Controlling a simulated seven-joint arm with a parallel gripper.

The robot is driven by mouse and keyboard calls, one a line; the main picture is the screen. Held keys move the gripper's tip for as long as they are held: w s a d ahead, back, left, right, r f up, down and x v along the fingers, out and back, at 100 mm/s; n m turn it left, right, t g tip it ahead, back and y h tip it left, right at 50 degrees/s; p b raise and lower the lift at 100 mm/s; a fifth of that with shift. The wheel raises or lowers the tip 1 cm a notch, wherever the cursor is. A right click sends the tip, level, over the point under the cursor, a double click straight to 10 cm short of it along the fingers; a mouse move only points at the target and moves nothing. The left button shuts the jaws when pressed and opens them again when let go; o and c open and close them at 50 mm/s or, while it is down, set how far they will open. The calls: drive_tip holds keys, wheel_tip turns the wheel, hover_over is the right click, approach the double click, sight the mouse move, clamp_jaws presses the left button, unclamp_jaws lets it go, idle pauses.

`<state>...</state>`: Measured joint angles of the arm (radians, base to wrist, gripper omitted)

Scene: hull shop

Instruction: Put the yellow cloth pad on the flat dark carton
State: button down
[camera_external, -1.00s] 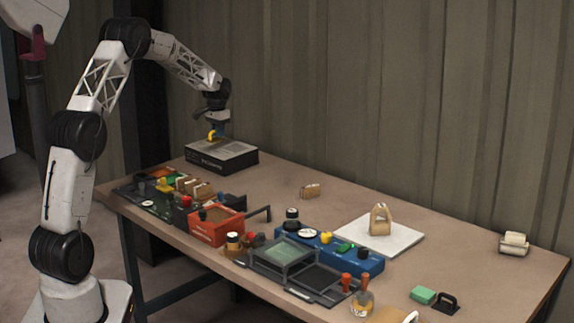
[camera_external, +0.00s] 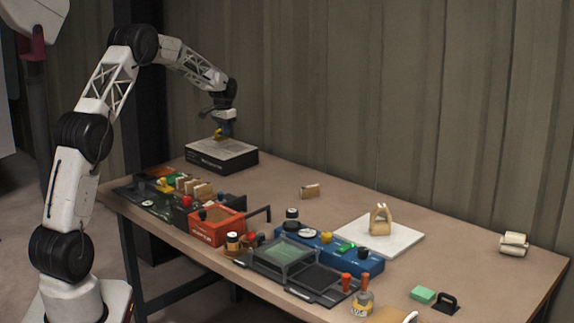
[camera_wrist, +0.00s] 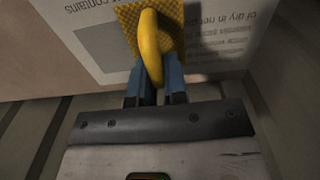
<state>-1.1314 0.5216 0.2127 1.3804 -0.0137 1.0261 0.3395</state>
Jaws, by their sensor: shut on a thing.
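The yellow cloth pad (camera_wrist: 125,22) shows in the wrist view as a textured yellow piece with a thick curved yellow handle. My gripper (camera_wrist: 155,80) has its blue fingers shut on that handle. The flat dark carton (camera_external: 205,163) lies at the far left end of the table, with a pale printed top. In the wrist view the pad is over the carton's printed top (camera_wrist: 215,40). In the external view my gripper (camera_external: 220,135) is just above the carton, with a small yellow patch of the pad below it. I cannot tell whether the pad touches the carton.
A red-orange bin (camera_external: 217,228), a blue tray (camera_external: 345,257) and several small tools crowd the table's front and middle. A white board (camera_external: 400,240) holds a wooden handled block (camera_external: 381,220).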

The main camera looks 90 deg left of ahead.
drive_tip(key=shift+f, duration=1.5)
drive_tip(key=shift+f, duration=0.15)
drive_tip(key=c, duration=1.1)
unclamp_jaws()
drive_tip(key=shift+c, duration=0.2)
wheel_tip(320, 180, up, 12)
drive_tip(key=shift+r, duration=0.15)
